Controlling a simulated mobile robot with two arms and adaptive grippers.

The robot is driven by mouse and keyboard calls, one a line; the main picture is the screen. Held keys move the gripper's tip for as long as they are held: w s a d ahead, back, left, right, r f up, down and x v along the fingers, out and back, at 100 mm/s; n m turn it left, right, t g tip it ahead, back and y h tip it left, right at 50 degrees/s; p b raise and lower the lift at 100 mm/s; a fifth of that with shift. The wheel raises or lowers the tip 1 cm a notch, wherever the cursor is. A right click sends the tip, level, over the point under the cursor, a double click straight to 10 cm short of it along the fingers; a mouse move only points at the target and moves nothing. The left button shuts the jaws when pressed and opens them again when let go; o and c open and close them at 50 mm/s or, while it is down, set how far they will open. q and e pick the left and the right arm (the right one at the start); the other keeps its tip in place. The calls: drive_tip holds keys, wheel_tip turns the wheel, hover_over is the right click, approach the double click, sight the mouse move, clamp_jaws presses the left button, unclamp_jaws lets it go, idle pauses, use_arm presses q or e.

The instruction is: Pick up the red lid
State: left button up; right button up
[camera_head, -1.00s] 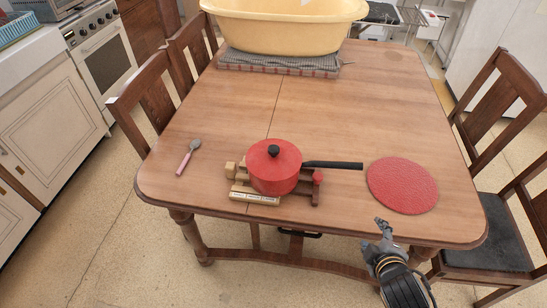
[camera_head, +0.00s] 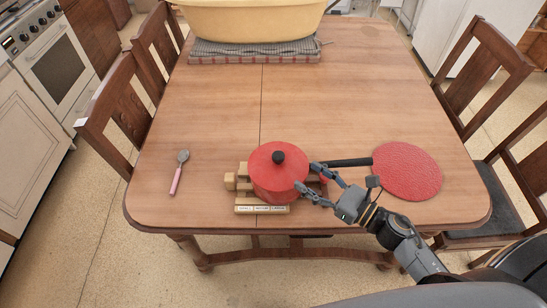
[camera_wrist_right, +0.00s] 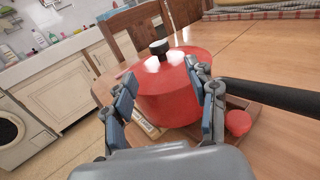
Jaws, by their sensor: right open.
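The red lid (camera_head: 266,160) sits on a red pot (camera_head: 278,187) and has a black knob (camera_head: 277,157) on top. The pot rests on a wooden stand (camera_head: 231,181) near the table's front edge, with its black handle pointing right. My right gripper (camera_head: 305,180) is open at the pot's right side. In the right wrist view the lid (camera_wrist_right: 190,55) and knob (camera_wrist_right: 159,47) show beyond the open fingers of my right gripper (camera_wrist_right: 165,103), which hide parts of the pot's side. I cannot tell whether the fingers touch the pot. My left gripper is not in view.
A round red mat (camera_head: 408,172) lies to the right on the table, and a pink-handled spoon (camera_head: 177,176) lies to the left. A yellow tub (camera_head: 250,20) stands on a folded cloth (camera_head: 255,52) at the back. The middle of the table (camera_head: 300,95) is clear. Chairs flank both sides.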

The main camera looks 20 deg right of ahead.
sight(283, 160)
drive_tip(key=p+x, duration=0.1)
drive_tip(key=x, duration=0.4)
drive_tip(key=shift+d+r, duration=0.1)
drive_tip(key=shift+w+a, duration=0.25)
drive_tip(key=p+x, duration=0.2)
drive_tip(key=shift+w+a+r, duration=0.2)
drive_tip(key=shift+p+x, duration=0.3)
drive_tip(key=shift+x, duration=0.85)
drive_tip(key=shift+w+a+f, duration=0.15)
drive_tip(key=shift+w+f, duration=0.1)
drive_tip(key=shift+f, duration=0.05)
drive_tip(key=shift+s, duration=0.1)
drive_tip(key=shift+c, duration=0.6)
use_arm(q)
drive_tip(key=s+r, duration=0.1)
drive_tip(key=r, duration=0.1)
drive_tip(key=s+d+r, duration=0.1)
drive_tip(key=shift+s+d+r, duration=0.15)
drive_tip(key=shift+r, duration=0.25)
use_arm(e)
clamp_jaws()
